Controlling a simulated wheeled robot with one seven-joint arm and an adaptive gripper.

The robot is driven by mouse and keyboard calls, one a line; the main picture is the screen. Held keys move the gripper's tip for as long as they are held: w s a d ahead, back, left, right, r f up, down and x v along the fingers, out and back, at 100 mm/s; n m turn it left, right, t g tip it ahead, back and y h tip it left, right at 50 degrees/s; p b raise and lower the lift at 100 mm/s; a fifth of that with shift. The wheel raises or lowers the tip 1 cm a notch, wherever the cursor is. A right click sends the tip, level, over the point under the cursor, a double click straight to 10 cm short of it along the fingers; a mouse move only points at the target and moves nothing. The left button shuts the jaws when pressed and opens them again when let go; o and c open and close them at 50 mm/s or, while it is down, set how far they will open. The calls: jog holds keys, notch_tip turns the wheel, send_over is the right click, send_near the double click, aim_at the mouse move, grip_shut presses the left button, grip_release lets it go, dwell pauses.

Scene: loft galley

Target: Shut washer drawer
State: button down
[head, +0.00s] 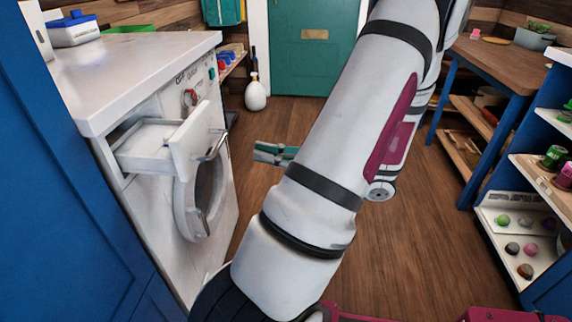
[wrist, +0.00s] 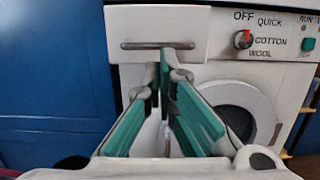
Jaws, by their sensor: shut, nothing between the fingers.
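The white washer (head: 215,185) stands at the left in the head view. Its drawer (head: 145,147) is pulled out at the top, with a metal bar handle (head: 213,147) on its front. In the wrist view the drawer front (wrist: 190,22) is straight ahead, and the handle (wrist: 140,45) runs across it. My gripper (head: 258,152) is to the right of the drawer in the head view, apart from it and partly hidden by my arm. In the wrist view my gripper (wrist: 178,52) is shut and empty, its teal-padded fingers meeting just below the drawer front.
The round washer door (head: 200,195) is below the drawer. A blue cabinet (head: 60,200) stands nearest on the left. Shelves (head: 525,225) and a wooden table (head: 505,62) line the right. Wooden floor lies clear between.

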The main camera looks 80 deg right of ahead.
jog(key=w+r+b, duration=0.1)
jog(key=w+b, duration=0.1)
jog(key=w, duration=0.4)
jog(key=shift+a, duration=0.15)
jog(key=shift+w+r, duration=0.1)
jog(key=shift+w, duration=0.1)
